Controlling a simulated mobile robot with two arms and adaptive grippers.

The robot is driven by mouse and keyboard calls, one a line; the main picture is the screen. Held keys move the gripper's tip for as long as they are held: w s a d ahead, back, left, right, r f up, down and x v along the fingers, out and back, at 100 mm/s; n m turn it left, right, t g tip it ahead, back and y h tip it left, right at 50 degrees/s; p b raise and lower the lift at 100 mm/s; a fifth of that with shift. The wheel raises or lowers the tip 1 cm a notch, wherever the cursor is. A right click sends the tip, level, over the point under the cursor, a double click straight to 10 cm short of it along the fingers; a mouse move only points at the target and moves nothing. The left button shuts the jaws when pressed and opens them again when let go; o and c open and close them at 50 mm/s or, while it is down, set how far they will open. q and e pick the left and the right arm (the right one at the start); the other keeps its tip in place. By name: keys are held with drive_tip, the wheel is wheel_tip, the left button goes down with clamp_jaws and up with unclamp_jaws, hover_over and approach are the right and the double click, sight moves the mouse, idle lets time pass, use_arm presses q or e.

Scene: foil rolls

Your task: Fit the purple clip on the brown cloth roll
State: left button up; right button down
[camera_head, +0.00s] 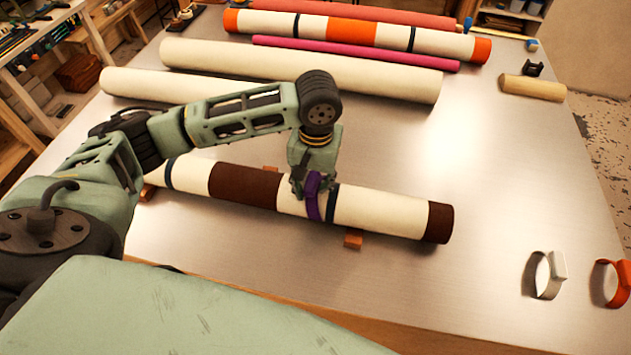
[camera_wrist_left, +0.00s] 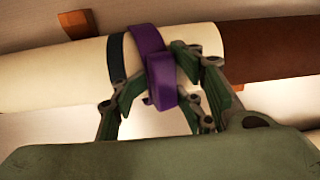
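The brown cloth roll (camera_head: 376,213) is cream with brown bands and narrow dark stripes. It lies crosswise near the front of the table. The purple clip (camera_head: 313,196) wraps around its cream part, beside a dark stripe; how far it closes underneath is hidden. My left gripper (camera_head: 308,184) is above the roll at the clip. In the left wrist view, its fingers lie on both sides of the purple clip's block (camera_wrist_left: 161,92) and appear closed on it. The roll (camera_wrist_left: 52,77) lies just behind the fingers. My right gripper is out of both views.
Small wooden blocks (camera_head: 353,241) lie beside the roll. A white clip (camera_head: 550,275) and an orange clip (camera_head: 614,284) stand at the front right. Other rolls (camera_head: 300,68) fill the back. A short tan roll (camera_head: 532,87) and black clip (camera_head: 533,68) are at back right. The right middle is clear.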

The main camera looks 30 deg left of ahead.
sight(311, 181)
use_arm(q)
drive_tip(key=o, duration=0.3)
drive_tip(key=shift+s+a+f, duration=0.25)
drive_tip(key=shift+a+f, duration=0.05)
drive_tip(key=shift+f, duration=0.4)
drive_tip(key=shift+w, duration=0.1)
drive_tip(key=shift+d+r, duration=0.1)
drive_tip(key=shift+r, duration=0.15)
wheel_tip(311, 181, up, 3)
drive_tip(key=p, duration=0.3)
drive_tip(key=shift+w+f+p, duration=0.1)
drive_tip(key=shift+p, duration=0.3)
drive_tip(key=shift+r+p, duration=0.55)
drive_tip(key=shift+r, duration=3.1)
